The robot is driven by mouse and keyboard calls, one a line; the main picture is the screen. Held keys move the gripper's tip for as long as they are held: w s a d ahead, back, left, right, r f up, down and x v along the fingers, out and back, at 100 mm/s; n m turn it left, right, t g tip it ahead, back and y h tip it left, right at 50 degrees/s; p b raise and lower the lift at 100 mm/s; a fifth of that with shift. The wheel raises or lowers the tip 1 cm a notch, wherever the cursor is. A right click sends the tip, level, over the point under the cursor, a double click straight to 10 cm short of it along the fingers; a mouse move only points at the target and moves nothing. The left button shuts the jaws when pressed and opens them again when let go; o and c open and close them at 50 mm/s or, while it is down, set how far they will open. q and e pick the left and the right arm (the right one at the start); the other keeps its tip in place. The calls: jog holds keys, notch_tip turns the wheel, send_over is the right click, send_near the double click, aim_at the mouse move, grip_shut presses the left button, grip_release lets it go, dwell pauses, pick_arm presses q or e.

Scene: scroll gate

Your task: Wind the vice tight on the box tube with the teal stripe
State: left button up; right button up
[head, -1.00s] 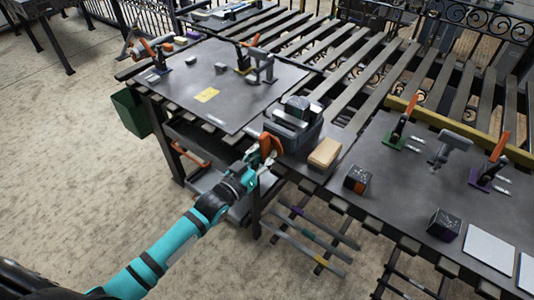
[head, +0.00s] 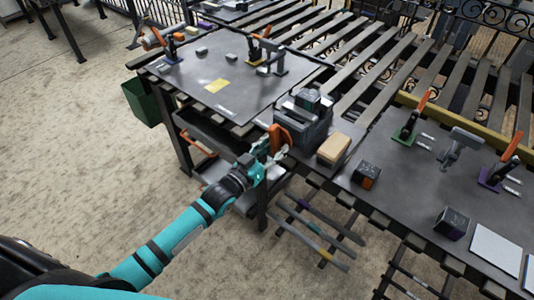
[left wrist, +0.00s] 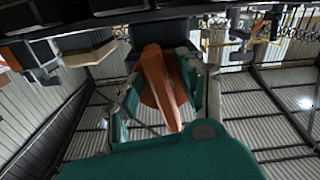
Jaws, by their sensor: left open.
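The vice (head: 303,128) is a dark grey block at the bench's front edge, with an orange winding handle (head: 279,138) on its front. A dark block (head: 308,99), perhaps the end of a tube, shows at the vice's top; I cannot make out a teal stripe on it. My left gripper (head: 270,158) is open at the handle. In the left wrist view the orange handle (left wrist: 160,82) stands between the two fingers (left wrist: 162,100); contact with either finger is unclear. My right gripper is out of view.
A tan block (head: 333,149) sits right of the vice. Dark cubes (head: 366,175) and clamps with orange levers (head: 414,116) stand on the right bench plate. Bars with coloured bands (head: 318,232) lie on a rack below. A green bin (head: 143,102) hangs at left.

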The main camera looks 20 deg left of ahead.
aim_at(271, 141)
pick_arm(q)
jog(key=v, duration=1.2)
jog(key=s+a+r+b, duration=0.2)
jog(key=s+r+b, duration=0.1)
jog(key=b, duration=0.8)
jog(key=b+x, duration=0.1)
jog(key=x, duration=1.5)
jog(key=shift+d+r, duration=0.1)
grip_shut()
